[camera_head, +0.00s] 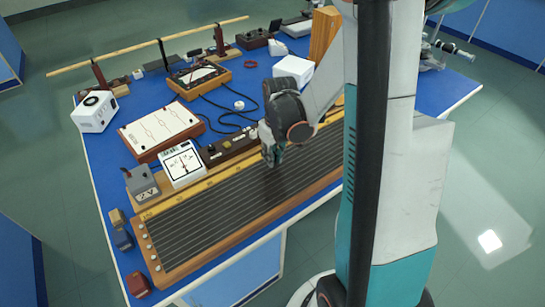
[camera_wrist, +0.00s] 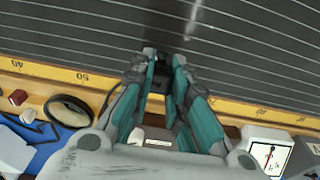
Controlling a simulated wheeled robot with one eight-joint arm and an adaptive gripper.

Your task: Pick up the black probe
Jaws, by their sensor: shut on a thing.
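My gripper (camera_wrist: 165,65) is shut on the black probe (camera_wrist: 161,76), a small dark piece between the fingertips in the wrist view. Much of the probe is hidden by the fingers. In the head view my gripper (camera_head: 271,158) is over the long wired board (camera_head: 215,222), near its yellow scale. The probe cannot be made out clearly there. In the wrist view the dark board with its thin wires (camera_wrist: 80,35) fills the area beyond the fingertips. I cannot tell whether the probe touches the board.
A white-faced meter (camera_head: 183,165), a dark box with knobs (camera_head: 228,147) and a white-topped panel (camera_head: 160,130) stand behind the board. Black cables (camera_head: 215,122) lie on the blue bench. A long wooden rod (camera_head: 150,45) on stands runs along the back.

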